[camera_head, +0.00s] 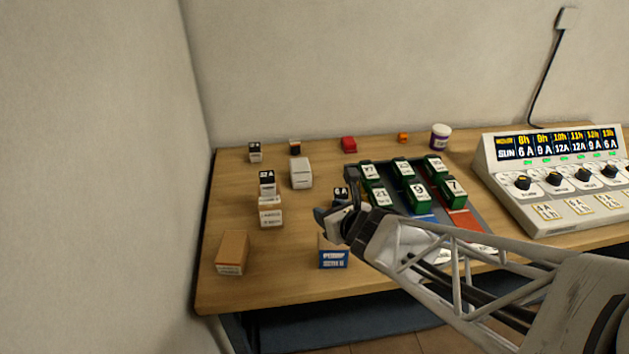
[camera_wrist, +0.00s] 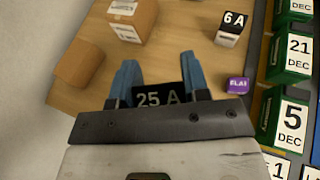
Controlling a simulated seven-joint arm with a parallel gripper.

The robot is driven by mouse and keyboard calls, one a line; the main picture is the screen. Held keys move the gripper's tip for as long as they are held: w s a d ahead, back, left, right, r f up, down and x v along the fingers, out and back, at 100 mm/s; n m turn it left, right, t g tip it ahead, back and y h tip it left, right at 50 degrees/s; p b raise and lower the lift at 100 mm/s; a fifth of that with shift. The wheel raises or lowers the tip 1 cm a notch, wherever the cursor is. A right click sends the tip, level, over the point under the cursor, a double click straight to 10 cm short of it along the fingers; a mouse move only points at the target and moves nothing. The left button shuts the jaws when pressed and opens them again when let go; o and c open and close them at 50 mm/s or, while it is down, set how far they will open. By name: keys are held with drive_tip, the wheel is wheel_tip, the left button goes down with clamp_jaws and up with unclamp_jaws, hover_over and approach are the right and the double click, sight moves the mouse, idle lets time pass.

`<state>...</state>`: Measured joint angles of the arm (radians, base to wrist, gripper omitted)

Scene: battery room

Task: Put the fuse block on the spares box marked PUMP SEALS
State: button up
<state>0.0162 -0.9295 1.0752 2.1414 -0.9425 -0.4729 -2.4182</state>
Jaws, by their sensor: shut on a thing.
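My gripper (camera_head: 328,216) is over the front middle of the table, above and slightly behind the spares box marked PUMP SEALS (camera_head: 333,258). That box has a blue label on its front, and the gripper covers part of its top. In the wrist view, my gripper's blue fingers (camera_wrist: 159,76) are shut on a fuse block with a black face marked 25 A (camera_wrist: 158,96). The palm hides its lower part. The PUMP SEALS box is not visible in the wrist view. In the head view the held block is mostly hidden.
Another fuse block, 6 A (camera_wrist: 232,28), stands near the tray of green date blocks (camera_head: 418,195). A small purple thing (camera_wrist: 238,85) lies nearby.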

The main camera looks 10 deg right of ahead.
drive_tip(key=shift+f, duration=1.25)
drive_tip(key=o, duration=1)
drive_tip(key=shift+f, duration=0.15)
drive_tip(key=shift+c, duration=0.2)
drive_tip(key=shift+s+d+r, duration=0.2)
drive_tip(key=shift+s+r, duration=0.25)
drive_tip(key=v, duration=1)
drive_tip(key=shift+s+r, duration=0.15)
drive_tip(key=shift+s, duration=0.2)
drive_tip(key=shift+d, duration=0.1)
